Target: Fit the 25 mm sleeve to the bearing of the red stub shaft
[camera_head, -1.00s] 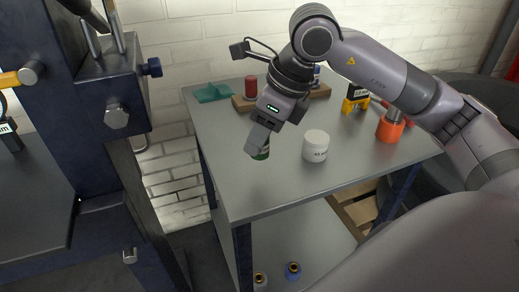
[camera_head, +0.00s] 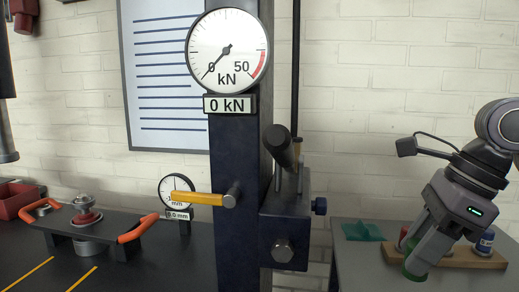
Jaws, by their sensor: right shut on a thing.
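My right gripper (camera_head: 420,258) is at the lower right, pointing down, shut on a green round thing (camera_head: 414,270) whose lower part shows below the fingers. I cannot read a size on it. At the left, a metal shaft with a red band (camera_head: 86,214) stands upright in a dark plate (camera_head: 60,222) with orange handles; it may be the red stub shaft. Its bearing cannot be told apart at this size. The gripper is far to the right of it, beyond the blue press column. My left gripper is not in view.
The dark blue press column (camera_head: 236,180) carries a dial reading 0 kN (camera_head: 227,50). A smaller mm dial (camera_head: 176,190) stands behind a yellow lever (camera_head: 197,198). A wooden rack (camera_head: 455,257) with a blue-labelled can (camera_head: 485,241) and a teal piece (camera_head: 362,231) lie on the right table.

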